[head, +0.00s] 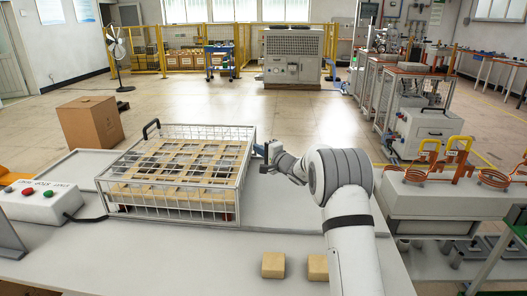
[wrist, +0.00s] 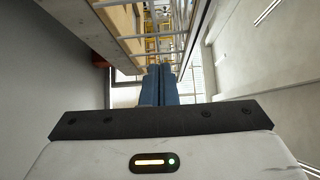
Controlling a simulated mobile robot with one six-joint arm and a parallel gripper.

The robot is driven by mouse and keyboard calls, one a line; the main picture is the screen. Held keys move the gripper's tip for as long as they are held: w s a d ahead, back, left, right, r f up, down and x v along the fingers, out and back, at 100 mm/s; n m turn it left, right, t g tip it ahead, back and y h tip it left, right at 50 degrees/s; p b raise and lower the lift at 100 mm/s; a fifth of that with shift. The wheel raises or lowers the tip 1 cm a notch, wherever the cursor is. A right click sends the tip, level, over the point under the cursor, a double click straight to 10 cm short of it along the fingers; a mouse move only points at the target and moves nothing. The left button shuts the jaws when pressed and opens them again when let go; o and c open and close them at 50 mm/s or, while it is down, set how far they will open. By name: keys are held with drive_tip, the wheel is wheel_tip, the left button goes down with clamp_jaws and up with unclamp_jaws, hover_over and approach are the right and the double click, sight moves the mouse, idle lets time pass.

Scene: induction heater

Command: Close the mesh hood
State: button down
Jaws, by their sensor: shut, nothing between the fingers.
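The mesh hood (head: 243,178) is a pale wire cage with a metal frame. It lies low and roughly level over a wooden slatted tray (head: 160,190) on the grey table. A black handle (head: 151,126) stands at its far left edge. I cannot tell whether the hood is fully seated. My gripper (head: 268,151) is just off the hood's far right corner, empty, with its fingers together. In the wrist view, the shut dark blue fingers (wrist: 160,80) point along the hood's wires (wrist: 138,35) and a wooden edge (wrist: 110,22); contact is unclear.
Two small wooden blocks (head: 273,265) lie at the table's front. A button box (head: 40,203) with a cable is at the left. A cardboard box (head: 90,122) stands behind the table. Orange coils (head: 455,158) on a machine are at the right. The table right of the hood is partly free.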

drive_tip(key=w+d+b+v, duration=0.2)
drive_tip(key=v, duration=1)
drive_tip(key=s+a+r+n+g+p, duration=0.2)
drive_tip(key=s+a+r+g+p, duration=0.1)
drive_tip(key=s, duration=0.5)
drive_tip(key=s+a+r+n+g+p, duration=0.2)
drive_tip(key=s+a+r+g, duration=0.1)
drive_tip(key=s, duration=0.4)
drive_tip(key=s+a+r+n+g+p, duration=0.2)
drive_tip(key=s+a+r+g+p, duration=0.15)
drive_tip(key=s, duration=0.45)
drive_tip(key=s+d+r+n+g+h+p, duration=0.1)
drive_tip(key=s+d+h+p, duration=0.3)
drive_tip(key=s, duration=0.8)
drive_tip(key=s+d+r+n+g+h+p, duration=0.1)
drive_tip(key=s+d+h, duration=0.5)
drive_tip(key=s, duration=0.7)
drive_tip(key=shift+d+r+n+h+p, duration=0.4)
drive_tip(key=shift+d+r+n+p, duration=0.4)
drive_tip(key=shift+n+p, duration=0.65)
drive_tip(key=shift+d+f, duration=0.1)
